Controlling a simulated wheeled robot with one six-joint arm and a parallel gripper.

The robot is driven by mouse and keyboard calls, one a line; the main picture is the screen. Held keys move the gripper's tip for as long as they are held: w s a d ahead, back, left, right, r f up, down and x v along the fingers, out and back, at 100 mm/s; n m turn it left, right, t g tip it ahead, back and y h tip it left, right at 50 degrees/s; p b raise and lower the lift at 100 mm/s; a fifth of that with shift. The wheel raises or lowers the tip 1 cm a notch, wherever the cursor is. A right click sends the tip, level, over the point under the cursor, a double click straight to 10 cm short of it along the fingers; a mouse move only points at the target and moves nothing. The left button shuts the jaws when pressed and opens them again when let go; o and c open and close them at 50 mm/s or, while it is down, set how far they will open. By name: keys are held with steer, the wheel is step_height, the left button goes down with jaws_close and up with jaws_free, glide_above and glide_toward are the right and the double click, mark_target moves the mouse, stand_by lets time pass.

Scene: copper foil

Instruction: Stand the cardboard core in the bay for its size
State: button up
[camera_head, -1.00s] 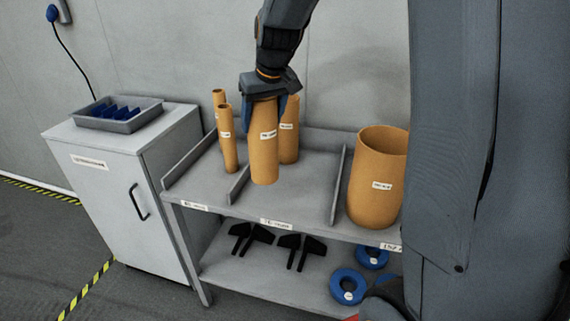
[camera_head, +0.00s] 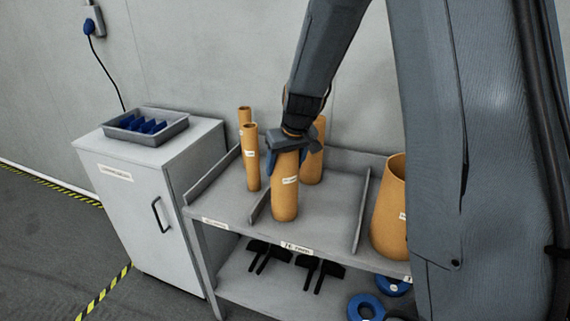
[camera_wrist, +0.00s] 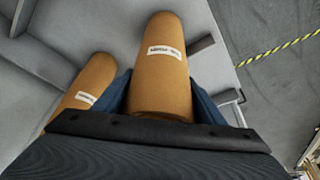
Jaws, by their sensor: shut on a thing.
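The cardboard core (camera_head: 285,197) is a mid-width tan tube with a white label, upright in the middle bay of the shelf top (camera_head: 327,214). My gripper (camera_head: 288,150) is shut on its upper end from above. In the wrist view the same core (camera_wrist: 160,85) sits between my blue fingers. Its lower end looks at or very near the shelf surface; I cannot tell whether it touches. Another core of similar width (camera_head: 314,160) stands behind it in the same bay. Two thin cores (camera_head: 252,165) stand in the left bay. A wide core (camera_head: 391,210) stands in the right bay.
Low dividers (camera_head: 362,205) separate the bays. A grey cabinet (camera_head: 150,200) with a tray of blue items (camera_head: 148,126) stands at the left. Black brackets (camera_head: 318,272) and blue rings (camera_head: 366,307) lie on the lower shelf. The wall is close behind.

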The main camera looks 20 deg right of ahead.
steer(key=shift+f, duration=0.2)
steer(key=o, duration=1.6)
steer(key=shift+r, duration=0.1)
steer(key=a+b+v, duration=0.1)
steer(key=b+v, duration=0.2)
steer(key=v, duration=0.9)
steer(key=s+f+g, duration=0.1)
steer(key=s+f, duration=0.3)
steer(key=s, duration=0.3)
steer(key=s+f+m+g, duration=0.1)
steer(key=s+f, duration=0.4)
steer(key=s, duration=0.1)
steer(key=s+f+g, duration=0.1)
steer(key=s+f, duration=0.3)
steer(key=s, duration=0.3)
steer(key=shift+s+d+f+m+h, duration=0.2)
steer(key=shift+s+m+h, duration=0.1)
steer(key=shift+m, duration=0.1)
